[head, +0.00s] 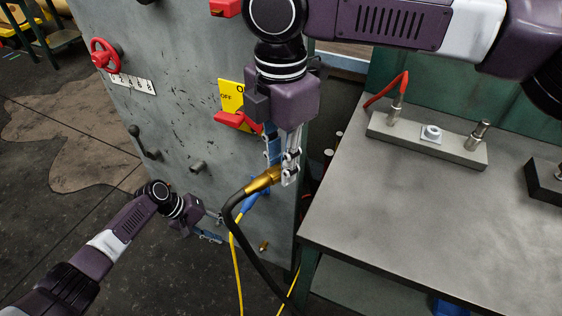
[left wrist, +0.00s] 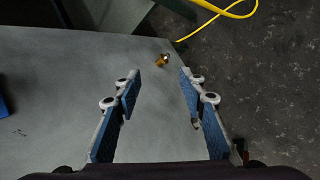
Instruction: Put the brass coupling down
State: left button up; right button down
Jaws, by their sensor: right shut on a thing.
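The brass coupling (head: 262,180) is on the end of a thick black hose (head: 231,204). My right gripper (head: 287,167) points down and is shut on the coupling, in front of the right edge of the grey cabinet (head: 185,100). The fingers hide part of the coupling. The coupling is in the air, with the hose drooping below. My left gripper (head: 214,227) is low by the cabinet face. In the left wrist view my left gripper (left wrist: 158,88) is open and empty, facing the grey panel with a small brass fitting (left wrist: 162,60).
A workbench (head: 400,220) on the right has much bare top. A yellow hose with a blue end (head: 252,201) hangs close to the coupling. The cabinet carries a red valve wheel (head: 104,55) and levers.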

pick_arm(q)
jog(key=s+a+f+m+y, duration=0.1)
jog(key=s+a+f+y, duration=0.1)
jog(key=s+f, duration=0.8)
jog(key=s+a+f+m+y, duration=0.1)
jog(key=s+a+f+y, duration=0.15)
jog(key=s+f, duration=0.75)
jog(key=s+d+f+m+y, duration=0.1)
jog(key=s+f, duration=0.4)
jog(key=s, duration=0.7)
jog(key=s+d+f+m+y, duration=0.1)
jog(key=s+d+f+m, duration=0.2)
jog(key=s, duration=1)
notch_tip(320, 180, down, 3)
jog(key=m, duration=0.2)
jog(key=shift+d+m+g, duration=0.15)
jog(key=shift+m+g, duration=0.15)
jog(key=shift+m, duration=0.1)
